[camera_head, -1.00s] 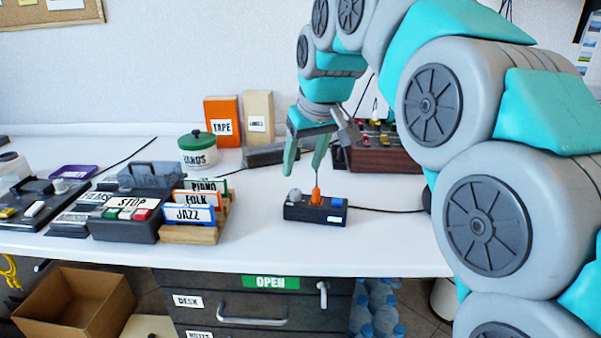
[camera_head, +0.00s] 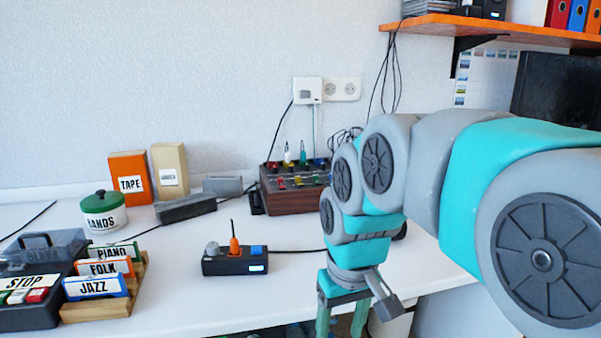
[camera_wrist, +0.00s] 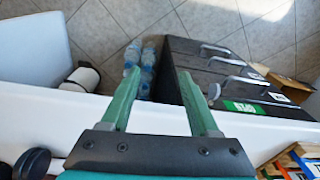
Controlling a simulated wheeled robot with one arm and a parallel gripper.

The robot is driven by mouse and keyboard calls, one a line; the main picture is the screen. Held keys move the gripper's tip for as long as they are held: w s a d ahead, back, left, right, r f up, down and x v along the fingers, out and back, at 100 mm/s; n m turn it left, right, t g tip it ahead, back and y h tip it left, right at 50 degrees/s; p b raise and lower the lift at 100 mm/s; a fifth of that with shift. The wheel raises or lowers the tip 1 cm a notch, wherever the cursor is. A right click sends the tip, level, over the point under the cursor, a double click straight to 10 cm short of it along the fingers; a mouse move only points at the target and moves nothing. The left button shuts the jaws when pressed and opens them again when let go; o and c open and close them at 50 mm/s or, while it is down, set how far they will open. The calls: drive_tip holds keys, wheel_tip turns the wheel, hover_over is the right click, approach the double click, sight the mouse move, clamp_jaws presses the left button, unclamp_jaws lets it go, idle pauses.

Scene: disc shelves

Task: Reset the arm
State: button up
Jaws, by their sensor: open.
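My gripper (camera_head: 342,318) hangs at the desk's front edge, right of centre in the head view, pointing down. In the wrist view my gripper (camera_wrist: 160,92) shows two green fingers spread apart with nothing between them. My arm reaches in from the right of the head view. The small black box (camera_head: 236,262) with a grey knob, an orange switch and a blue button stands on the desk, left of my gripper and apart from it. The fingertips are cut off by the lower edge of the head view.
The white desk (camera_head: 190,312) holds a STOP button box (camera_head: 30,312), a wooden rack with JAZZ, FOLK and PIANO cards (camera_head: 97,287), a BANDS jar (camera_head: 104,212) and a wooden mixer (camera_head: 292,200). Below are dark drawers (camera_wrist: 215,75) and bottles (camera_wrist: 140,72). An orange shelf (camera_head: 500,30) hangs upper right.

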drive_tip(key=s+d+f+m, duration=0.1)
drive_tip(key=s+d+f, duration=0.2)
drive_tip(key=s, duration=0.3)
drive_tip(key=s+d+f+m+g, duration=0.1)
drive_tip(key=s+d+f, duration=0.2)
drive_tip(key=s, duration=0.3)
drive_tip(key=s+d+f+m+g, duration=0.1)
drive_tip(key=s+d+f, duration=0.2)
drive_tip(key=s+f, duration=0.2)
drive_tip(key=shift+s+m, duration=0.4)
drive_tip(key=shift+s, duration=0.1)
